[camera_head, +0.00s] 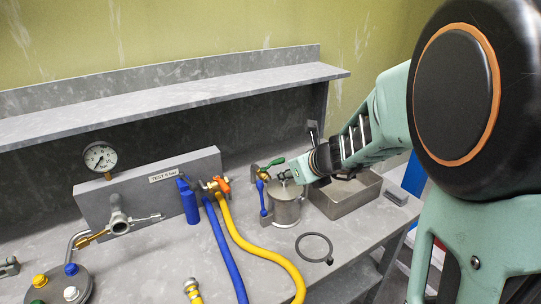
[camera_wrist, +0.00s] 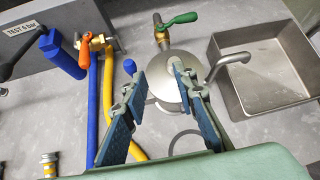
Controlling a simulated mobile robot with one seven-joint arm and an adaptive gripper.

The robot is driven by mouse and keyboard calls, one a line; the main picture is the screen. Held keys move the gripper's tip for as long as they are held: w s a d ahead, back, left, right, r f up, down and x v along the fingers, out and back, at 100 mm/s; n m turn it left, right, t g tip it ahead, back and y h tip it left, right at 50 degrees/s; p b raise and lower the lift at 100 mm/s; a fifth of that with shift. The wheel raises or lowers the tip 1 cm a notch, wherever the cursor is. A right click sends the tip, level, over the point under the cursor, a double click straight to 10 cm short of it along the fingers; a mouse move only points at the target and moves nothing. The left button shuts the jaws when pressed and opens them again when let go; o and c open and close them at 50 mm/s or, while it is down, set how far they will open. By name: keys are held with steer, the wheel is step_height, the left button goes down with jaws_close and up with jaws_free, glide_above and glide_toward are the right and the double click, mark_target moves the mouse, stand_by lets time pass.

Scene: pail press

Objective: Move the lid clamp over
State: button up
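A thin dark ring with a small block on its edge, which looks like the lid clamp (camera_head: 301,241), lies flat on the bench in front of the metal pail (camera_head: 287,211). In the wrist view part of the ring (camera_wrist: 172,142) shows between and behind my fingers. The pail's grey lid (camera_wrist: 163,92) is seen from above, with a bent metal pipe beside it. My gripper (camera_head: 300,172) is above the pail. In the wrist view my gripper (camera_wrist: 159,73) has its blue-padded fingers apart, with nothing held between them.
A metal tray (camera_head: 345,203) stands right of the pail. A green-handled valve (camera_wrist: 180,20) is behind it. Blue and yellow hoses (camera_head: 252,248) cross the bench on the left. A gauge (camera_head: 100,157) and test block (camera_head: 150,188) stand at the back. A shelf (camera_head: 180,95) overhangs behind.

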steer(key=y, duration=0.1)
glide_toward(261, 184)
steer(key=w, duration=0.1)
steer(key=shift+g, duration=0.3)
steer(key=b+x, duration=0.3)
steer(key=x, duration=0.5)
steer(key=shift+a+f, duration=0.2)
steer(key=shift+f, duration=0.2)
steer(key=shift+w, duration=0.15)
steer(key=shift+c, duration=0.7)
steer(key=shift+r, duration=0.15)
steer(key=c, duration=0.5)
